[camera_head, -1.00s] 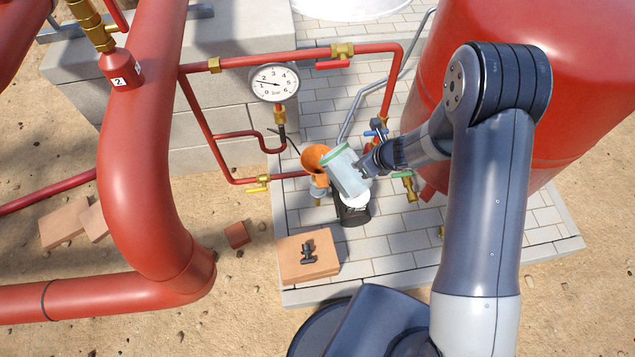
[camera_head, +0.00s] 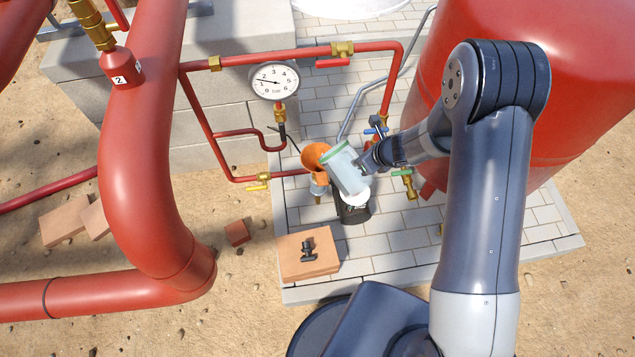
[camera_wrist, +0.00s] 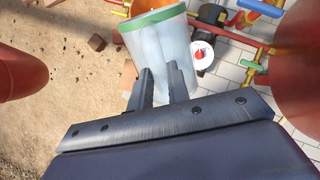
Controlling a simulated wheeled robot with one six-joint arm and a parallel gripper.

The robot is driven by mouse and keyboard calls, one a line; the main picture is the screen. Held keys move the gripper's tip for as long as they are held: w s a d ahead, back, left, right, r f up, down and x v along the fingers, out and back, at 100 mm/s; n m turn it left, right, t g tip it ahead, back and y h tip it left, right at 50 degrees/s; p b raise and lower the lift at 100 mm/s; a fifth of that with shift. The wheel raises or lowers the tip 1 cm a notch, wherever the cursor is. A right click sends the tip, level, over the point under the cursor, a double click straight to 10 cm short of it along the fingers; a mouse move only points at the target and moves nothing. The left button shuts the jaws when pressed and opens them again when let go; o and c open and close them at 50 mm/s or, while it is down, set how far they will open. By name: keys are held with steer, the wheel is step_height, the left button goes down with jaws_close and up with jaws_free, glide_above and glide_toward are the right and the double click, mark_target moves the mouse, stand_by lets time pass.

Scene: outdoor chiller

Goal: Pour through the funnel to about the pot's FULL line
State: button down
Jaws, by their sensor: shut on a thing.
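My gripper (camera_head: 367,168) is shut on a translucent jug (camera_head: 347,170) with a green rim. The jug is tilted, its rim toward the orange funnel (camera_head: 314,154). In the wrist view the jug (camera_wrist: 165,55) fills the space ahead of the two fingers (camera_wrist: 160,84). Whether liquid runs from the jug cannot be seen, and no FULL line can be made out. The jug's rim is close to the funnel's mouth; whether they touch I cannot tell.
A black cylinder with a white top (camera_head: 353,207) stands just below the jug. A pressure gauge (camera_head: 274,81) and red pipes (camera_head: 300,57) surround the pot. A brick with a black tap handle (camera_head: 309,262) lies in front. The red tank (camera_head: 540,90) is on the right.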

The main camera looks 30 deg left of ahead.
steer(key=shift+r, duration=0.1)
steer(key=shift+a, duration=0.15)
steer(key=shift+w+r+p, duration=0.1)
steer(key=shift+r+p, duration=0.05)
steer(key=shift+p, duration=0.25)
stand_by(0.9)
steer(key=shift+a+r, duration=0.1)
steer(key=shift+a, duration=0.05)
steer(key=shift+p, duration=0.35)
steer(key=shift+a+h, duration=0.1)
steer(key=shift+h, duration=0.2)
steer(key=shift+r+p, duration=0.1)
steer(key=shift+p, duration=0.2)
stand_by(0.4)
steer(key=shift+r+p, duration=0.2)
steer(key=shift+p, duration=0.15)
steer(key=shift+f, duration=0.15)
